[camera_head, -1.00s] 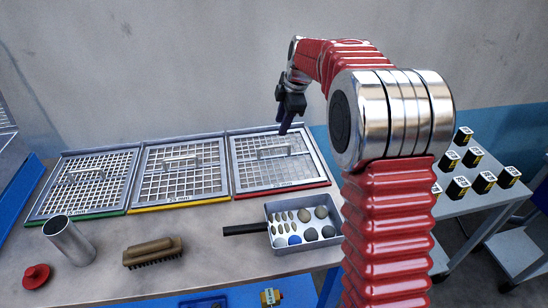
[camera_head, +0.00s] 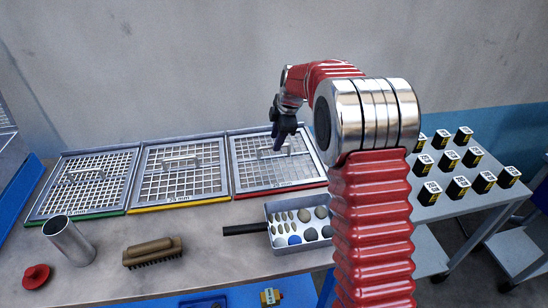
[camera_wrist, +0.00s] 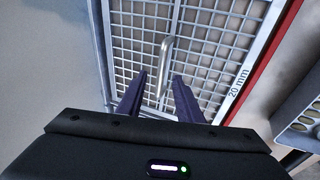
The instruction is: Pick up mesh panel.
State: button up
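Three framed mesh panels lie side by side at the back of the table: one with a green front edge (camera_head: 78,224), one with a yellow edge (camera_head: 190,203) and one with a red edge (camera_head: 290,188). Each has a bar handle on top. My gripper (camera_head: 279,148) is over the red-edged panel at its handle (camera_head: 284,152). In the wrist view my gripper (camera_wrist: 159,76) is open, one finger each side of the upright bar handle (camera_wrist: 164,58). The panel (camera_wrist: 245,52) there reads "20 mm". Whether the fingers touch the handle I cannot tell.
A tray of stones (camera_head: 300,240) with a black handle stands in front of the red-edged panel. Several black blocks (camera_head: 450,160) stand on the right-hand table.

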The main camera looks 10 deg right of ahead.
jog(key=shift+x, duration=2.65)
grip_shut()
